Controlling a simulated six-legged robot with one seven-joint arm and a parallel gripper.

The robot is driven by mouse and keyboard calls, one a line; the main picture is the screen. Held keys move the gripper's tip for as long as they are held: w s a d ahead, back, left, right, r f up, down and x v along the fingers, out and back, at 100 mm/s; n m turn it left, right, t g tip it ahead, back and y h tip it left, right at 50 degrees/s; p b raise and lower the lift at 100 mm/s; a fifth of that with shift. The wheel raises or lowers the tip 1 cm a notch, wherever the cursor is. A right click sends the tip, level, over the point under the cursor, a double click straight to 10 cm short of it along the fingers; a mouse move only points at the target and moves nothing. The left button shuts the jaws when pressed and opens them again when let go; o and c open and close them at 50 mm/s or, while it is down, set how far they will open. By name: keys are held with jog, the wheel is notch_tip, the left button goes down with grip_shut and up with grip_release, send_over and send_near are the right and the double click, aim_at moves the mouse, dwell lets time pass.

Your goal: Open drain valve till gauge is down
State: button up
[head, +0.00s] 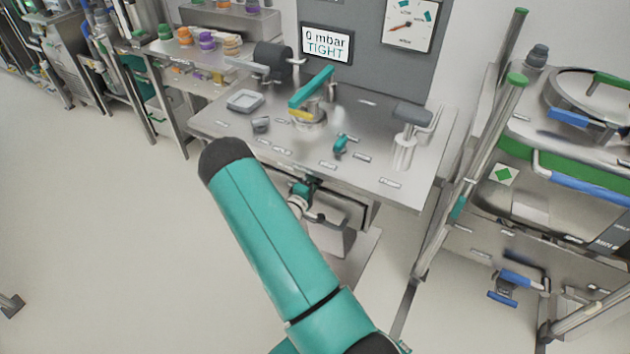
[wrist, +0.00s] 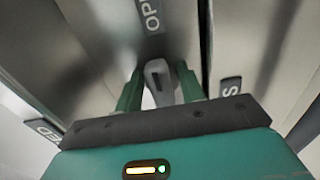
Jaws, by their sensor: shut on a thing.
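In the wrist view my gripper (wrist: 158,84) is shut on a grey lever (wrist: 157,72), with one green finger on each side of it. The lever appears to be the drain valve handle. A partly cut-off label (wrist: 148,14) starting "OP" lies beyond it, and another label (wrist: 231,88) shows an "S" to its right. In the head view my upper arm hides part of the area under the bench. The round gauge (head: 408,24) hangs on the grey panel; its red needle points to the lower left. The display (head: 326,43) reads "0 mbar TIGHT".
The steel bench (head: 375,180) carries a teal-handled fitting (head: 312,88), a small tray (head: 245,101) and a grey-handled post (head: 408,125). A frame with green and blue bars (head: 580,175) stands at the right. Open floor (head: 90,200) lies at the left.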

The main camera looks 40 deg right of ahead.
jog(key=shift+w+a, duration=0.15)
jog(key=o, duration=0.6)
jog(key=v, duration=1.3)
jog(key=shift+a, duration=0.35)
jog(key=shift+r, duration=0.1)
